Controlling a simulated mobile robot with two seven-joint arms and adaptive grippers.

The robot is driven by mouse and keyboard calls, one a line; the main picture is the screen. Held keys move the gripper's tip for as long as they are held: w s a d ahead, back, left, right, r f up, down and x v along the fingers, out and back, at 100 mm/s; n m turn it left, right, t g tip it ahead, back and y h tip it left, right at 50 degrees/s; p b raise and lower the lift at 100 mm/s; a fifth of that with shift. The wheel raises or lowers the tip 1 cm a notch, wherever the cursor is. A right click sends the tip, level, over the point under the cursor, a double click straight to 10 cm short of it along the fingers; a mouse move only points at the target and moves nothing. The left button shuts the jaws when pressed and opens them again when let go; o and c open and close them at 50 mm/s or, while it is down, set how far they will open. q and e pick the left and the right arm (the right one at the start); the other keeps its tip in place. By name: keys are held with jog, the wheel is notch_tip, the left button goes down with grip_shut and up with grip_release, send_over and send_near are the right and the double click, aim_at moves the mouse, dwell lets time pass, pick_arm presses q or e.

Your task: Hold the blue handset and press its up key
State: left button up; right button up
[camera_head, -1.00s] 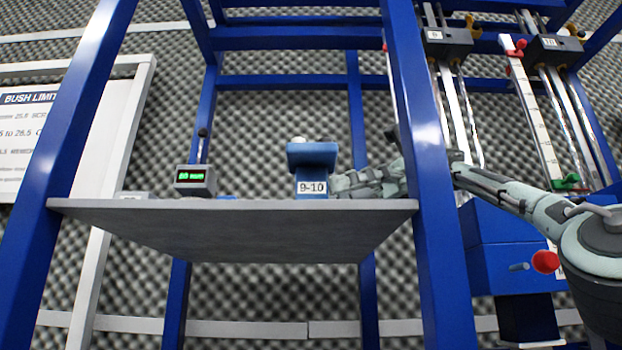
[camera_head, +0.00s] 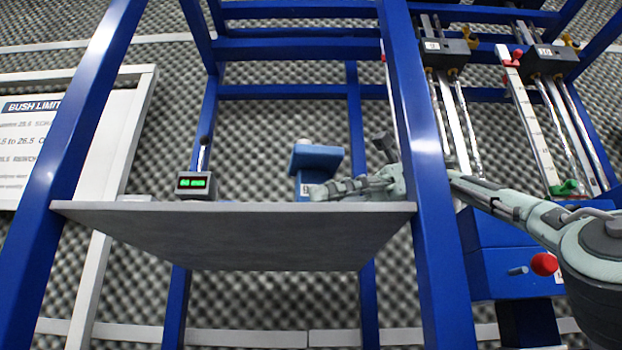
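A blue block-shaped thing (camera_head: 316,158) with a wide top and a white number label stands on the grey shelf (camera_head: 235,235). I cannot tell whether it is the blue handset or a stand. A small low blue patch (camera_head: 228,201) lies on the shelf beside the display box and is too small to make out. My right gripper (camera_head: 322,191) reaches in from the right, past the blue post, and lies low in front of the block, covering most of its label. Its fingers are too small to tell open from shut. No up key can be made out. My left gripper is not in view.
A grey display box (camera_head: 195,185) with green digits stands at the shelf's left. A blue frame post (camera_head: 428,170) stands close to my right arm. A blue cabinet with a red knob (camera_head: 544,264) is at right. Between display box and block the shelf is mostly clear.

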jog(key=c, duration=0.8)
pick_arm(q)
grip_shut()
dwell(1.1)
